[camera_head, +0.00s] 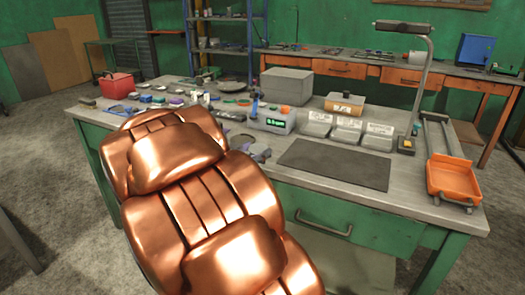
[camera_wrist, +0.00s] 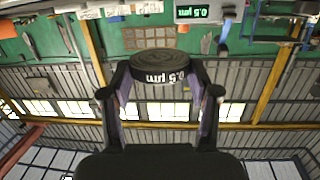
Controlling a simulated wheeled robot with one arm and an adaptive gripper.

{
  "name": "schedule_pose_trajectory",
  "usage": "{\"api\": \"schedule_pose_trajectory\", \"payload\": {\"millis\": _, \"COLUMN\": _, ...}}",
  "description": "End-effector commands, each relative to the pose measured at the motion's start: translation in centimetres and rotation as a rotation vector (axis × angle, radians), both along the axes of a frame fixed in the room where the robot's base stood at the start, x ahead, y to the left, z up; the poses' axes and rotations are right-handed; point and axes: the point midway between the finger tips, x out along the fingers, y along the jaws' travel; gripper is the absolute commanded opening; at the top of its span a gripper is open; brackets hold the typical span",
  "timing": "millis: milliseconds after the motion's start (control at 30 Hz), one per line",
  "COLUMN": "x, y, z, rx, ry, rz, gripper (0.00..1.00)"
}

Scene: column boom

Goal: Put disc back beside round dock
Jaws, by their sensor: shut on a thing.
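My gripper (camera_wrist: 160,88) is shut on a dark round disc (camera_wrist: 158,62) with "0.5 µm" printed on its rim, which reads upside down in the wrist view. The two fingers sit on opposite sides of the disc. In the head view my copper-coloured arm hides most of the gripper; a dark round edge, likely the disc (camera_head: 241,141), shows just past the arm over the workbench. A grey box with a green "0.5 µm" display (camera_head: 275,122) stands on the bench beyond it. I cannot make out a round dock for certain.
The workbench (camera_head: 452,205) carries a dark mat (camera_head: 335,164), three labelled grey bins (camera_head: 347,131), a grey box (camera_head: 286,85), a lamp (camera_head: 424,75) and an orange cart (camera_head: 453,180). Several small items and a red box (camera_head: 117,84) crowd the left. The mat is clear.

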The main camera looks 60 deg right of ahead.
Motion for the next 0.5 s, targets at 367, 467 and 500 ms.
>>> {"api": "schedule_pose_trajectory", "payload": {"millis": 367, "x": -3.6, "y": 0.0, "z": -1.4, "rx": 0.010, "ry": 0.026, "rz": -0.114, "gripper": 0.01}}
{"api": "schedule_pose_trajectory", "payload": {"millis": 467, "x": -2.8, "y": -1.3, "z": -1.6, "rx": 0.009, "ry": 0.028, "rz": -0.114, "gripper": 0.01}}
{"api": "schedule_pose_trajectory", "payload": {"millis": 500, "x": -2.4, "y": -1.8, "z": -1.6, "rx": 0.009, "ry": 0.028, "rz": -0.115, "gripper": 0.01}}
